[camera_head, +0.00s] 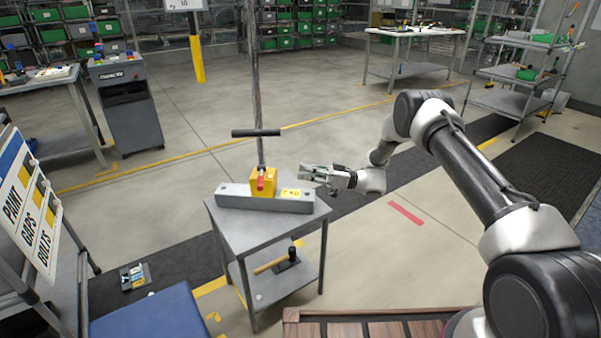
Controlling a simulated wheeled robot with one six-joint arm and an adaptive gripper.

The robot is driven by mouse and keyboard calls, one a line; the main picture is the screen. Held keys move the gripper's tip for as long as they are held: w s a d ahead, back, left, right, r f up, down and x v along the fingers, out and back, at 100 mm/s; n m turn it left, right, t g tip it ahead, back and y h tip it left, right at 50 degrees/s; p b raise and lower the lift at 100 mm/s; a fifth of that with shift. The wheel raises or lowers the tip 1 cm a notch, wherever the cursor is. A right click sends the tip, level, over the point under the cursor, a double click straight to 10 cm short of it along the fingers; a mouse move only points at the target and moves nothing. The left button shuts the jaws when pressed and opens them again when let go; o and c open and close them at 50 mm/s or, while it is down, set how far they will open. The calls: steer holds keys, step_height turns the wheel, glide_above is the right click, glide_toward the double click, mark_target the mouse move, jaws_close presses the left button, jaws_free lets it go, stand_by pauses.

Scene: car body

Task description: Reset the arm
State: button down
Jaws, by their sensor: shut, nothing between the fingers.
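My gripper (318,172) is at the end of my arm, which reaches in from the right side of the picture. It is shut and empty, just above and behind the right end of a grey bar-shaped base on a small grey table (222,236). The base (235,196) carries a yellow block (263,181) with a red part (261,180) on its front. A tall upright rod with a dark crossbar (256,133) rises behind the yellow block. Whether the gripper touches the base is hard to tell, but a gap seems to show.
A hammer (277,263) lies on the table's lower shelf. A sign board (30,205) stands at left, and a blue surface (150,315) is at front left. A grey cabinet (127,105), workbench (413,33) and shelf cart (520,75) stand farther back. Open floor lies between.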

steer(key=s+d+f+m+g+h, duration=0.2)
steer(key=s+f+m+g+h, duration=0.15)
steer(key=s+f+m, duration=0.45)
steer(key=s+d+r+m+g+h, duration=0.2)
steer(key=s+d+r+m+h, duration=0.1)
steer(key=s+d+m+h, duration=0.25)
steer(key=s+d+r+m+t+h, duration=0.1)
steer(key=s+d+r+t+h, duration=0.4)
steer(key=s+d+r, duration=0.8)
steer(key=s+d+r+m+t+h, duration=0.1)
steer(key=s+d+r+t+h, duration=0.4)
steer(key=s+d+r, duration=0.8)
step_height(320, 180, up, 8)
steer(key=shift+s+d+h, duration=0.4)
steer(key=shift+d+h, duration=0.3)
steer(key=shift+d, duration=0.25)
